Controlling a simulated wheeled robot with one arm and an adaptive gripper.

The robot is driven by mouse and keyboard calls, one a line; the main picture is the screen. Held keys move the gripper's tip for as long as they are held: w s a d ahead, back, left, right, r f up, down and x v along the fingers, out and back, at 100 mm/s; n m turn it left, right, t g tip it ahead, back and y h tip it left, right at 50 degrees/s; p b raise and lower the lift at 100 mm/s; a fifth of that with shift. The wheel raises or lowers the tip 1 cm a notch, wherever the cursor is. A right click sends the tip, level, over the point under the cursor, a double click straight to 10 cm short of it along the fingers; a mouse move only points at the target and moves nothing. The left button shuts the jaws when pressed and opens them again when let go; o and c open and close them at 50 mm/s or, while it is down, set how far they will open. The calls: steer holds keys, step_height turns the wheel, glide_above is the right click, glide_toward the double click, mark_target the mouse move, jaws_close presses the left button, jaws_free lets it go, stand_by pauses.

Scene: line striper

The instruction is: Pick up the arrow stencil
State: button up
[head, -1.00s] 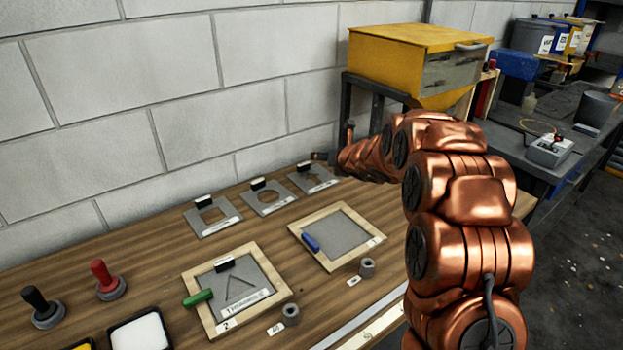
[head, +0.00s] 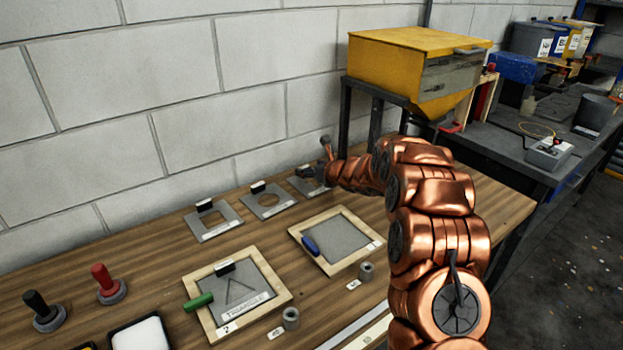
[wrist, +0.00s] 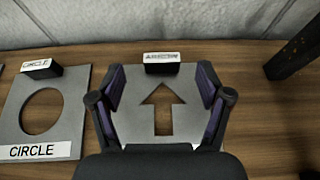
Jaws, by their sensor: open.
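The arrow stencil (wrist: 142,98) is a grey plate with an arrow cut-out and a black upright tab (wrist: 161,64) with a white label at its far edge. It lies flat on the wooden bench by the wall. In the head view the arrow stencil (head: 297,183) is partly hidden by my arm. My gripper (wrist: 161,80) is open above the stencil, its two fingers on either side of the tab as seen in the wrist view, apart from it and nearer the camera. In the head view my gripper is at the far end of my arm, small and mostly hidden.
The circle stencil (wrist: 73,105) lies close on the left. A square stencil (head: 229,219) lies beyond it. Two wooden frames, one (head: 376,238) with a blue handle, one (head: 281,300) holding the triangle stencil, are nearer. A dark post (wrist: 296,50) stands right; the wall is behind.

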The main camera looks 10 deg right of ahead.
mark_target(305, 168)
steer(key=shift+f+p+x, duration=0.3)
steer(key=shift+p+x, duration=0.6)
steer(key=shift+x, duration=0.45)
steer(key=shift+p+x, duration=0.45)
steer(key=shift+x, duration=0.5)
steer(key=shift+d+f, duration=0.1)
steer(key=shift+d, duration=0.05)
steer(key=shift+c, duration=0.4)
steer(key=c, duration=1.2)
